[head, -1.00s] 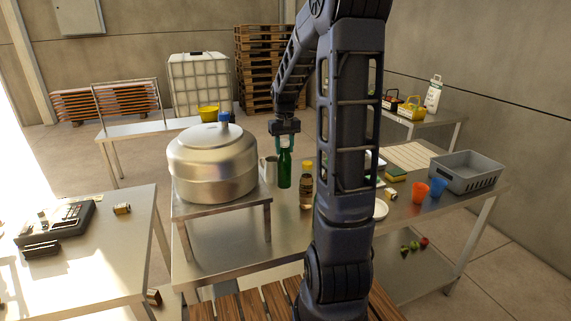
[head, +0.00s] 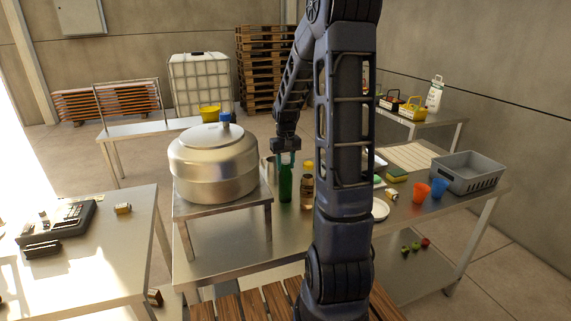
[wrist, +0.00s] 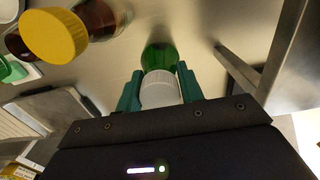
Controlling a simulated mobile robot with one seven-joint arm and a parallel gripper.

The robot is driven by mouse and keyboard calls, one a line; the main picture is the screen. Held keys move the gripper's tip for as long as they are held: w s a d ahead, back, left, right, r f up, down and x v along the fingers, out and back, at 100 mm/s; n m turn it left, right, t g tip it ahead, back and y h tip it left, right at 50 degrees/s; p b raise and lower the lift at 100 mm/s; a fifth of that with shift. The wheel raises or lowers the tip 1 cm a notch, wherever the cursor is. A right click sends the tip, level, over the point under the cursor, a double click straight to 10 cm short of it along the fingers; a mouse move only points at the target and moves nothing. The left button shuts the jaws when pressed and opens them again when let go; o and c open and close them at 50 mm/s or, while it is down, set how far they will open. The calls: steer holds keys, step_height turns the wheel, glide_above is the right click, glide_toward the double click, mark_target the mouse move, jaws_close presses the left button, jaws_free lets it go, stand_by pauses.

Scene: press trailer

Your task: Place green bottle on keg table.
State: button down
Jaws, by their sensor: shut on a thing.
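My gripper (head: 287,152) is shut on the neck of the green bottle (head: 286,184) and holds it upright. In the wrist view the teal fingers of my gripper (wrist: 158,90) flank the bottle's white cap, with the green bottle (wrist: 159,56) beyond it. The bottle is over the metal table, right of the keg (head: 213,163); I cannot tell whether its base touches. The keg stands on a low metal keg table (head: 222,207). A leg of this stand seems to show at right in the wrist view.
A yellow-capped bottle (head: 307,188) stands just right of the green one. A mug (head: 269,164) is partly hidden behind. Orange and blue cups (head: 438,187) and a grey crate (head: 467,172) are farther right. Bare tabletop (head: 238,238) lies in front. My arm hides part of the table.

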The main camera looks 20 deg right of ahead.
steer(key=c, duration=0.9)
jaws_free()
step_height(320, 180, up, 11)
steer(key=shift+f, duration=0.15)
steer(key=shift+r, duration=0.6)
steer(key=shift+s+a+r+t, duration=0.75)
steer(key=shift+s+a, duration=0.15)
steer(key=shift+s, duration=3.6)
steer(key=shift+s+a+r+t, duration=0.8)
steer(key=shift+s+a, duration=0.15)
steer(key=shift+s, duration=3.6)
steer(key=shift+s+a+r+t, duration=0.75)
steer(key=shift+s+a, duration=0.15)
steer(key=shift+s, duration=3.6)
